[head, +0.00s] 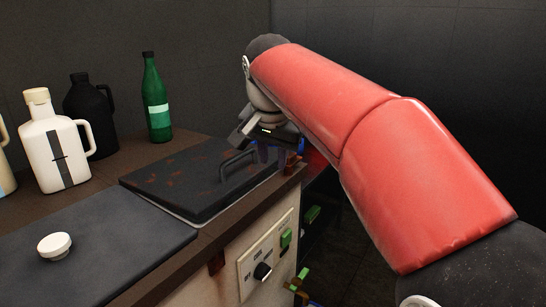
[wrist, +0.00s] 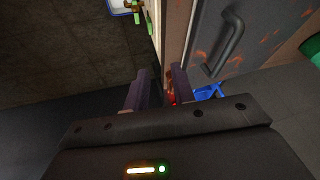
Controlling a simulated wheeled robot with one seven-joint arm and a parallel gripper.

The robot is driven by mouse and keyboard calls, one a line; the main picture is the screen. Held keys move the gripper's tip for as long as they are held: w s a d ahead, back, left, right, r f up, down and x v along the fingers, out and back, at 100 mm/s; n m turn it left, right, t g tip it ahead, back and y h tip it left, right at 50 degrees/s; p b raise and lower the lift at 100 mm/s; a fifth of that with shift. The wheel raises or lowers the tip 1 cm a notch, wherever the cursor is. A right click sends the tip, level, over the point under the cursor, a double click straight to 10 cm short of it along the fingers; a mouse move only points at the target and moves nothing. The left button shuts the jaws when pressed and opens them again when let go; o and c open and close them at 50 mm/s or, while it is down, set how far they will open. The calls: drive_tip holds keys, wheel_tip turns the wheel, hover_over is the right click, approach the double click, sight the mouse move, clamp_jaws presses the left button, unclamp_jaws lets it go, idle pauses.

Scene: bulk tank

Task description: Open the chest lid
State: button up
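The chest lid (head: 165,183) is a dark, rust-spotted panel in the counter top, lying down over its pale-rimmed opening. Its dark bar handle (head: 239,164) is at the right end of the lid. In the wrist view the handle (wrist: 229,42) is at the upper right, on the lid (wrist: 266,30). My gripper (head: 271,152) is beyond the handle, near the counter's right end, partly hidden by its own body. In the wrist view my gripper (wrist: 159,88) has its two fingers apart with nothing held between them. The handle is outside the fingers, apart from them.
A second dark panel (head: 90,245) with a white knob (head: 54,246) is at left. A control panel (head: 266,258) is on the counter front. A blue object (wrist: 208,92) is near my fingers.

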drive_tip(key=f, duration=0.1)
drive_tip(key=f+m+y+b, duration=0.1)
drive_tip(key=f+m+b, duration=0.1)
drive_tip(key=shift+w+d+f+g+y, duration=0.1)
drive_tip(key=shift+d+f+g+y, duration=0.2)
drive_tip(key=shift+f, duration=0.05)
drive_tip(key=c, duration=0.4)
drive_tip(key=f+m+y+b, duration=0.1)
drive_tip(key=m, duration=0.1)
drive_tip(key=f+m+y+b, duration=0.1)
drive_tip(key=f+m, duration=0.1)
drive_tip(key=w+d+f+m+y+b, duration=0.1)
drive_tip(key=shift+f+m+y, duration=0.3)
drive_tip(key=shift+m, duration=0.1)
clamp_jaws()
drive_tip(key=m+t+y+b, duration=0.4)
drive_tip(key=m+y+b, duration=0.15)
drive_tip(key=m, duration=0.65)
approach(272, 186)
drive_tip(key=x, duration=0.3)
drive_tip(key=r+x, duration=0.1)
drive_tip(key=x, duration=0.2)
drive_tip(key=b+x, duration=0.1)
drive_tip(key=x, duration=0.2)
drive_tip(key=shift+w+a+r, duration=0.25)
drive_tip(key=shift+a+r, duration=0.15)
drive_tip(key=shift+r, duration=0.1)
